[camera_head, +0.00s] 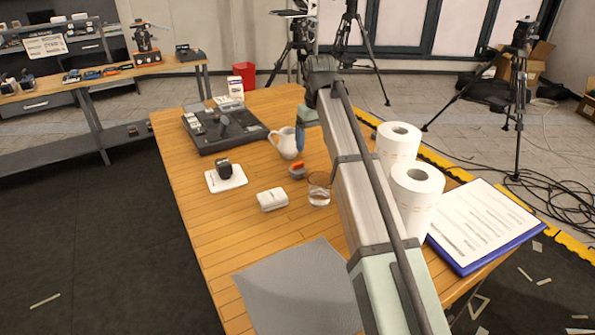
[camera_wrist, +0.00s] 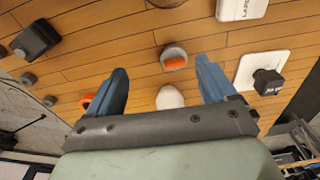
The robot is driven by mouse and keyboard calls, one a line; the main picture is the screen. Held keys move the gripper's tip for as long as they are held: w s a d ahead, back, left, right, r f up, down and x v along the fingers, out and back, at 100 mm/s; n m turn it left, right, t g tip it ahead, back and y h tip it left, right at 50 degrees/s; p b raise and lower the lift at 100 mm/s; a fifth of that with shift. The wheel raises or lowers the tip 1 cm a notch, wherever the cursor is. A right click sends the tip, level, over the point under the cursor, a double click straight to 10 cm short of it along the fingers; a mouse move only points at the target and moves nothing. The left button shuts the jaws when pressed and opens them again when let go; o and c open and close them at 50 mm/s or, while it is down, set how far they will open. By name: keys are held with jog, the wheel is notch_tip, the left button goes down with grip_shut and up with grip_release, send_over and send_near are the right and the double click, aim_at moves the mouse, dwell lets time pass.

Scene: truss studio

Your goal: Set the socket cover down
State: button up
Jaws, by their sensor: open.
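My gripper (camera_head: 301,136) is over the far half of the wooden table, partly hidden by my arm. In the wrist view its blue fingers (camera_wrist: 162,66) are spread wide with nothing between them. I cannot tell for certain which thing is the socket cover. A white square plate (camera_head: 213,182) lies flat with a black block (camera_head: 223,167) on it; the plate also shows in the wrist view (camera_wrist: 243,78). A white rounded box (camera_head: 272,199) lies nearer the front. A small grey piece with an orange part (camera_head: 297,170) lies below the fingertips, apart from them.
A white jug (camera_head: 287,143) stands close to my gripper. A clear glass (camera_head: 319,190), paper rolls (camera_head: 416,195) and a clipboard (camera_head: 480,225) are nearby. A dark console (camera_head: 225,130) stands at the back left. The grey mat (camera_head: 295,290) is bare where visible.

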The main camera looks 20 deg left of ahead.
aim_at(298, 163)
jog(key=a+f+t+y, duration=0.1)
jog(key=f, duration=0.1)
jog(key=a+f, duration=0.1)
jog(key=f, duration=0.2)
jog(key=w+a+f+t+y, duration=0.1)
jog(key=f, duration=0.2)
jog(key=shift+w+a+n+t+y, duration=0.1)
jog(key=shift+a+n+t+y, duration=0.2)
jog(key=shift+a+x, duration=0.15)
jog(key=shift+x, duration=1.15)
jog(key=shift+a+x, duration=0.2)
jog(key=shift+x, duration=1.15)
jog(key=shift+w+r, duration=0.15)
jog(key=shift+c, duration=0.2)
jog(key=c, duration=1.1)
jog(key=shift+r, duration=0.15)
